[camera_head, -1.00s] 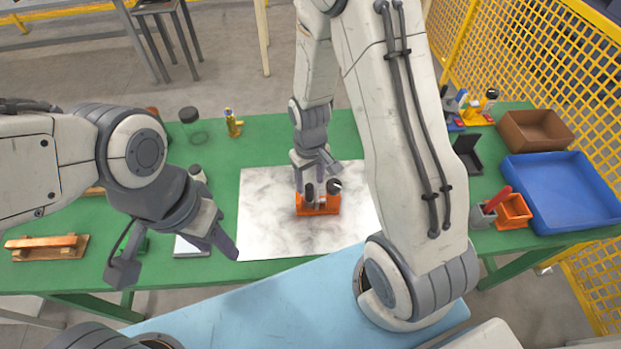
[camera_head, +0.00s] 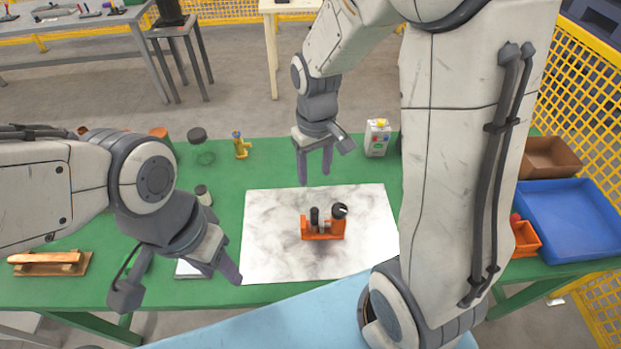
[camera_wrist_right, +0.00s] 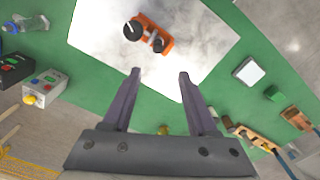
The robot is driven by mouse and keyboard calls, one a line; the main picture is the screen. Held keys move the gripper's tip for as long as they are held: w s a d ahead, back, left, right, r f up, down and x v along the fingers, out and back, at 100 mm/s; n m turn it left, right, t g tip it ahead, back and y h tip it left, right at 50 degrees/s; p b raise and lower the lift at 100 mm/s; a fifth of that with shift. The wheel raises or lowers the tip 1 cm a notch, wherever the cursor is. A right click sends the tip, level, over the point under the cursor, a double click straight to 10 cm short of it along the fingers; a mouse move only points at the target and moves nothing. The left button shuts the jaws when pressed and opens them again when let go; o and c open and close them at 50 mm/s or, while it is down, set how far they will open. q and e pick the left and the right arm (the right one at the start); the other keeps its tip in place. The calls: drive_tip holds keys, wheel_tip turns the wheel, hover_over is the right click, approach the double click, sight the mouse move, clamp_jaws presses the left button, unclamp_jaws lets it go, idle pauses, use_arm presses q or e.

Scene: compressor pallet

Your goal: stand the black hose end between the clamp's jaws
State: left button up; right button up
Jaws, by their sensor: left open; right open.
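The orange clamp (camera_head: 322,233) stands on the pale marbled sheet in the middle of the table. The short black hose end (camera_head: 314,217) stands upright at the clamp, apparently between its jaws; the exact fit is too small to tell. A larger black knob (camera_head: 340,210) sits at the clamp's right end. In the right wrist view the clamp (camera_wrist_right: 153,28) and the hose end (camera_wrist_right: 158,45) show beyond the fingers. My right gripper (camera_head: 314,178) is open and empty, behind and above the clamp. My left gripper (camera_head: 181,287) is open and empty over the table's front left.
The marbled sheet (camera_head: 265,245) is otherwise clear. A white box with coloured buttons (camera_head: 377,138) and a yellow fitting (camera_head: 241,146) stand at the back. A blue tray (camera_head: 570,215) and an orange bin (camera_head: 525,240) are at right. A copper piece on a board (camera_head: 48,262) lies at left.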

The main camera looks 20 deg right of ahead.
drive_tip(key=s+a+r+n, duration=0.2)
drive_tip(key=s+a, duration=0.4)
drive_tip(key=s, duration=0.3)
drive_tip(key=s+a+r+n+y, duration=0.1)
drive_tip(key=s+a+r+n, duration=0.1)
drive_tip(key=s+a, duration=0.4)
drive_tip(key=s+r, duration=0.1)
drive_tip(key=s, duration=0.1)
drive_tip(key=shift+s+r+n, duration=0.4)
